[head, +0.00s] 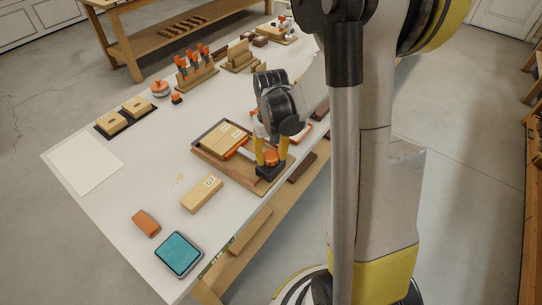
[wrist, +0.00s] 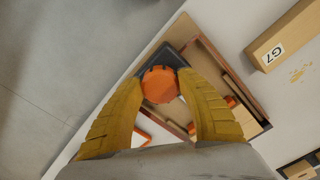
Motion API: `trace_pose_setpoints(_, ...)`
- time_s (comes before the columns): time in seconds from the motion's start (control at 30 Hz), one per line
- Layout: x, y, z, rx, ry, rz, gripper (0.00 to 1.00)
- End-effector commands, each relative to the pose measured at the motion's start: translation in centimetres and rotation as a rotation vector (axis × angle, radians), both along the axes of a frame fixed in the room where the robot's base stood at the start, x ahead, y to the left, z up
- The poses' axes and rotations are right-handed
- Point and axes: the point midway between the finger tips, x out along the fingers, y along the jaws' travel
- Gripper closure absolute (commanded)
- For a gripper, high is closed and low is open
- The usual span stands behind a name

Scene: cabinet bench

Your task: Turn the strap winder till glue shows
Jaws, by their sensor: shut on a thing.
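The strap winder is an orange ridged knob (wrist: 160,86) on a dark base (head: 268,172), at the near right corner of a shallow wooden tray (head: 233,178). My gripper (head: 271,161) reaches down from above, its two yellow fingers on either side of the knob, closed on it. In the wrist view the fingertips meet the knob's sides. In the tray lies a pale wooden block (head: 222,138) with a white label and an orange strap (head: 237,148) around it. My fingers and wrist hide part of the tray. I cannot make out glue at the block.
A loose block marked G7 (head: 202,194) lies in front of the tray, with small yellow marks (head: 178,179) on the bench beside it. An orange-brown block (head: 146,223) and a teal pad (head: 178,254) lie nearer. A white sheet (head: 86,166) lies at left. Racks stand behind.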

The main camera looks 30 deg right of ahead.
Motion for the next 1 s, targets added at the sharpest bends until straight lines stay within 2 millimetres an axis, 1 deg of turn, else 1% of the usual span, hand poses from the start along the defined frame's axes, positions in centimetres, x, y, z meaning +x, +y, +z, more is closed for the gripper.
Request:
trace_pose_setpoints(0.3,0.01,0.09,-0.06,0.001,0.001,-0.367,0.87)
trace_pose_setpoints(0.4,0.01,0.11,-0.06,0.001,0.001,-0.437,0.87)
trace_pose_setpoints(0.5,0.01,0.11,-0.05,0.001,0.001,-0.462,0.87)
trace_pose_setpoints(0.73,0.01,0.11,-0.05,0.001,0.001,-0.461,0.87)
trace_pose_setpoints(0.77,0.01,0.11,-0.05,0.001,0.001,-0.461,0.5)
trace_pose_setpoints(0.8,0.01,0.11,-0.05,0.001,0.001,-0.461,0.38)
trace_pose_setpoints(0.83,0.01,0.11,-0.05,0.001,0.001,-0.46,0.33)
trace_pose_setpoints(1.0,0.03,0.11,-0.04,0.001,0.001,-0.46,0.33)
